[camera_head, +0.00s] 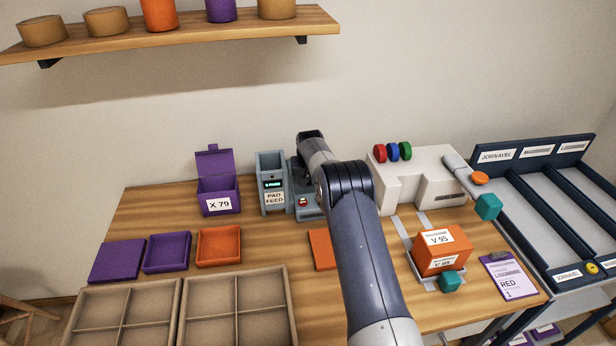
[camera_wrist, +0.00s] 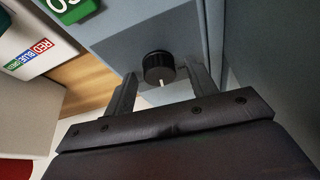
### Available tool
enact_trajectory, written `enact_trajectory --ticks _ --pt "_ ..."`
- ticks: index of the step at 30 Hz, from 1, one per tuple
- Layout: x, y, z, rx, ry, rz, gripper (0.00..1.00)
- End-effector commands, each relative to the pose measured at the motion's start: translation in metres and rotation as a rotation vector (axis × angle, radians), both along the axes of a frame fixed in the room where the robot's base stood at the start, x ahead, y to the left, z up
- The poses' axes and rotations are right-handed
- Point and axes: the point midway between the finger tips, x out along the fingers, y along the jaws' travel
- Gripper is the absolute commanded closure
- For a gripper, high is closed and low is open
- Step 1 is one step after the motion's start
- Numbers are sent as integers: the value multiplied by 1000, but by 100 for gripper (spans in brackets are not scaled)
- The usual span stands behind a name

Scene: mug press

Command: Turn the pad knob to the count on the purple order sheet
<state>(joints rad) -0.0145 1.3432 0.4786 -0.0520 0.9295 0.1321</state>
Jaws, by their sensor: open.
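The purple order sheet (camera_head: 508,277) lies at the table's right front, with "RED" and "1" readable on it. The grey pad feed (camera_head: 274,199) stands at the back of the table, left of my arm. In the wrist view a round black knob (camera_wrist: 157,66) with a white pointer mark sits on a grey housing (camera_wrist: 150,28). The mark points down in the picture. My gripper (camera_wrist: 161,76) is open, with one finger on each side of the knob. I cannot tell whether the fingers touch it. In the head view my arm hides the knob and most of the gripper.
A white press (camera_head: 418,178) with red, blue and green knobs stands right of my arm. An orange box (camera_head: 440,252) sits before it. A purple box (camera_head: 217,190) stands left of the feed. A label reading red, blue, green (camera_wrist: 40,55) shows in the wrist view.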

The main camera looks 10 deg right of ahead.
Motion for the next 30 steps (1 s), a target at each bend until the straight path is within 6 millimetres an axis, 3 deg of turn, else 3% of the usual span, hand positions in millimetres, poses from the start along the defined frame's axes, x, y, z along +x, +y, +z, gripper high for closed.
enact_trajectory --ticks 2,18,30 --pt "0 0 0 0 0 0 47" --pt "0 0 0 0 0 0 91" --pt "0 -1 -2 1 -1 82 91"
